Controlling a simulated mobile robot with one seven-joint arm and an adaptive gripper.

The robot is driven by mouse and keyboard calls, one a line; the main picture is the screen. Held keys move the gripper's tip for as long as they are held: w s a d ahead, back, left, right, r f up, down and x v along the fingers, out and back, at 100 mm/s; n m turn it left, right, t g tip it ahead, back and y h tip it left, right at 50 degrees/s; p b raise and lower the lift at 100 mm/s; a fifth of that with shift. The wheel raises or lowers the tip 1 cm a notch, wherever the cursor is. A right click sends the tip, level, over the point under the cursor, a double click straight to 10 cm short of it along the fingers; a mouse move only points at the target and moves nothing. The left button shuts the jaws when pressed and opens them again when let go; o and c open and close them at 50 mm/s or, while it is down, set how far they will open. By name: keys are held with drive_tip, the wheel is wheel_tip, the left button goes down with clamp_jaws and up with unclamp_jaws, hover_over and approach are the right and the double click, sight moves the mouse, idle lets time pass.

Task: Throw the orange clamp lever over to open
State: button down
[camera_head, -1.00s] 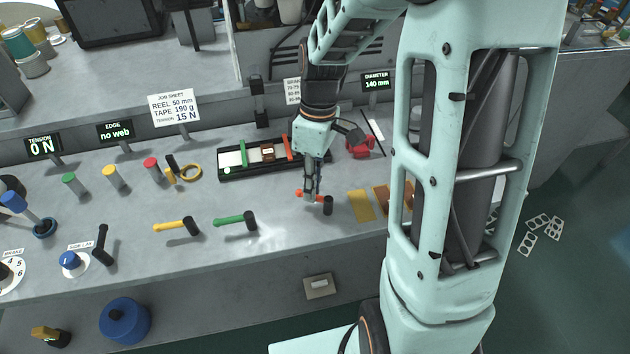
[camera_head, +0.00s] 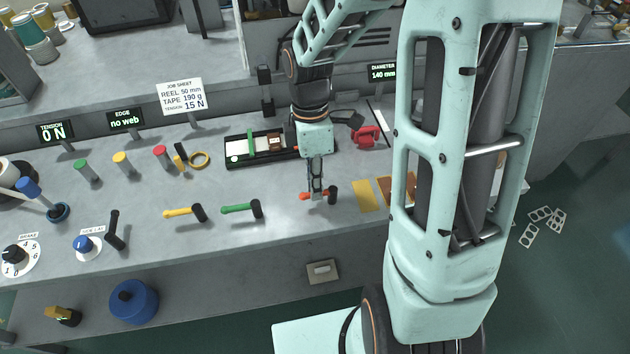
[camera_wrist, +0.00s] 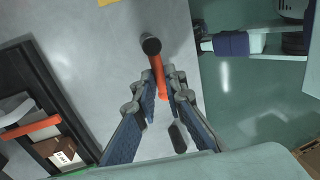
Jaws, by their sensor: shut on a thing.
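The orange clamp lever (camera_head: 305,196) is on the bench to the right of the green lever, its orange arm pointing left from an upright black hub (camera_head: 333,195). My gripper (camera_head: 317,194) reaches down onto the orange arm, left of the hub. In the wrist view, the orange arm (camera_wrist: 157,70) runs from the black hub (camera_wrist: 151,45) down between the fingers of my gripper (camera_wrist: 164,90). The fingers are shut on the arm, and its far end is partly hidden by them.
A green lever (camera_head: 237,208) and a yellow lever (camera_head: 180,212) lie to the left with bare bench between. A yellow pad (camera_head: 366,195) is close to the right. A black tray (camera_head: 233,163) and a red device (camera_head: 366,137) stand behind. The bench's front edge is nearby.

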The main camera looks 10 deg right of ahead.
idle(0.3)
drive_tip(key=c, duration=2)
unclamp_jaws()
drive_tip(key=r, duration=0.4)
drive_tip(key=w+r, duration=0.1)
drive_tip(key=r, duration=0.3)
drive_tip(key=w+r, duration=0.1)
drive_tip(key=r, duration=0.2)
drive_tip(key=shift+w+r, duration=0.15)
drive_tip(key=shift+r, duration=0.25)
